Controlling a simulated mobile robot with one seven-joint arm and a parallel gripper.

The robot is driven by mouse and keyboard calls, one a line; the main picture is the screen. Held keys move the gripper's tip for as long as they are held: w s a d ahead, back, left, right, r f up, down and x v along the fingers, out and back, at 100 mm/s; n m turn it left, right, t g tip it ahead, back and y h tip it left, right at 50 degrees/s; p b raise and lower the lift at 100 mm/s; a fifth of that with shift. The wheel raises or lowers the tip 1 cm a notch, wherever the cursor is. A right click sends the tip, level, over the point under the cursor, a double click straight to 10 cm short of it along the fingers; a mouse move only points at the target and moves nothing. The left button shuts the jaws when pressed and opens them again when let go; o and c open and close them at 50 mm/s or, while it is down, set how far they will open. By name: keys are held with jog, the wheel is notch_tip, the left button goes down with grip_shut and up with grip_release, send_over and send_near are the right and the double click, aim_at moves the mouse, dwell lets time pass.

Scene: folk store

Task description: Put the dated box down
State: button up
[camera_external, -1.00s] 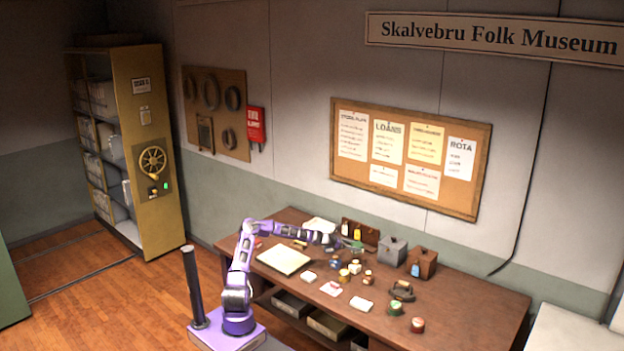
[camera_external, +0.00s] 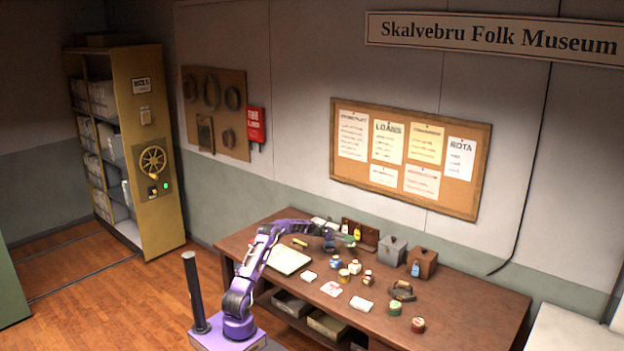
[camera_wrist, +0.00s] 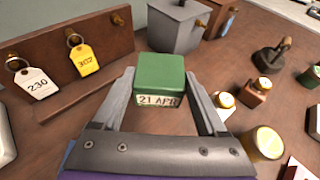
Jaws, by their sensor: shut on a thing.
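The dated box (camera_wrist: 160,75) is a small green block with a white strip reading "21 APR" on its near face. In the wrist view it sits between the two fingers of my gripper (camera_wrist: 162,88), which is shut on it. In the external view my gripper (camera_external: 343,240) is over the back of the workbench, beside the key rack, with the green box (camera_external: 351,242) small at its tip. I cannot tell whether the box touches the bench top.
The key rack (camera_wrist: 75,55) with tags 230 and 302 stands left of the box. A grey lidded tin (camera_wrist: 172,30) is just behind it. Bare bench (camera_external: 462,310) shows at the right end.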

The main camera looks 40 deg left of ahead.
notch_tip(320, 180, down, 10)
jog(key=shift+a+r+b, duration=0.1)
jog(key=shift+r+b, duration=0.15)
jog(key=shift+b, duration=0.15)
jog(key=o, duration=1.2)
jog(key=shift+c, duration=0.2)
jog(key=v, duration=1.2)
jog(key=shift+r, duration=0.15)
